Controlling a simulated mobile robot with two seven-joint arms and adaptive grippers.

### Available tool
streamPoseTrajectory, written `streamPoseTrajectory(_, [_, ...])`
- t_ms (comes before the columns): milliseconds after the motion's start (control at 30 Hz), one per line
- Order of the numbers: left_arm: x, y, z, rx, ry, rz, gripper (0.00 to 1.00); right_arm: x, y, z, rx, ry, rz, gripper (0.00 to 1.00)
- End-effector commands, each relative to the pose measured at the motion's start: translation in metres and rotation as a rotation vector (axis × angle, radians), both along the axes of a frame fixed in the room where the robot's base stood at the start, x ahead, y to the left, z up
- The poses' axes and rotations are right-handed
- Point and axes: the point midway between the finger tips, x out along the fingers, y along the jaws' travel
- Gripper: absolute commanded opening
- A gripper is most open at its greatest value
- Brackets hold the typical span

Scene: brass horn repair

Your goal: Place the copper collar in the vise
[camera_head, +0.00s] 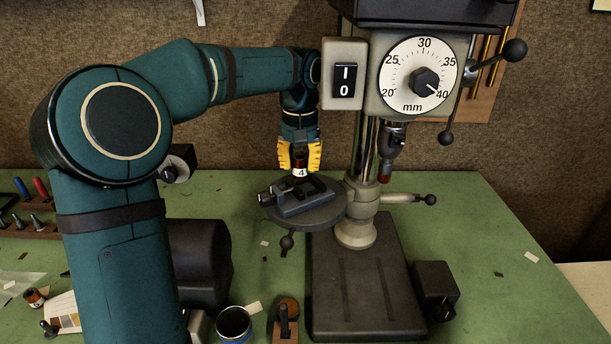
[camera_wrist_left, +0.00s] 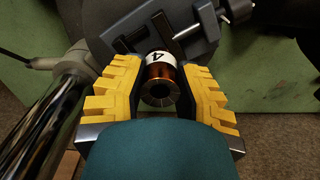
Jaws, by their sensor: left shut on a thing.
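The copper collar (camera_wrist_left: 160,83) has a white label with a 4 and shows between the yellow fingers in the left wrist view. My left gripper (camera_head: 300,160) is shut on the collar (camera_head: 300,172) and holds it at the black vise (camera_head: 292,196). The vise sits on the round drill press table. In the left wrist view the vise (camera_wrist_left: 140,40) lies just past the collar. I cannot tell whether the collar touches the vise jaws. My right gripper is not in view.
The drill press column (camera_head: 366,150) stands just right of the collar, with its drill head (camera_head: 400,75) above. The right side of the green bench (camera_head: 485,240) is mostly clear.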

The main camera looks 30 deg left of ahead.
Motion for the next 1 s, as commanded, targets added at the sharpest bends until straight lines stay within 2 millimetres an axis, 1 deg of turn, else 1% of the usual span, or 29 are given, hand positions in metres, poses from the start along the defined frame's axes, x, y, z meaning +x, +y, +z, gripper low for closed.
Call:
streamPoseTrajectory(100, [0.007,-0.012,-0.001,-0.001,0.000,-0.003,0.00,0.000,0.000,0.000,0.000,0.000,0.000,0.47])
streamPoseTrajectory(200, [0.005,-0.010,-0.021,0.000,0.003,0.000,0.00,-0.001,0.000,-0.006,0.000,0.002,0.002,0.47])
streamPoseTrajectory(300, [0.005,-0.010,-0.034,-0.001,0.002,0.000,0.00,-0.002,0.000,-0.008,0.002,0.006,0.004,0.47])
streamPoseTrajectory(667, [0.006,-0.010,-0.037,-0.001,0.000,0.000,0.00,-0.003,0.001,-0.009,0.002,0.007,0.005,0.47])
streamPoseTrajectory(700, [0.006,-0.010,-0.037,-0.001,0.000,0.000,0.43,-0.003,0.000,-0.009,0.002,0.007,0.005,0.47])
streamPoseTrajectory(733, [0.005,-0.010,-0.037,-0.001,0.000,0.000,0.54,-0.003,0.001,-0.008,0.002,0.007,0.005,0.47])
streamPoseTrajectory(767, [0.005,-0.010,-0.037,-0.001,0.000,0.000,0.59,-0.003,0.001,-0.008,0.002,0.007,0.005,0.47])
streamPoseTrajectory(1000, [0.005,-0.009,-0.037,-0.001,0.000,0.000,0.59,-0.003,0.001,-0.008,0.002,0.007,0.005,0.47])
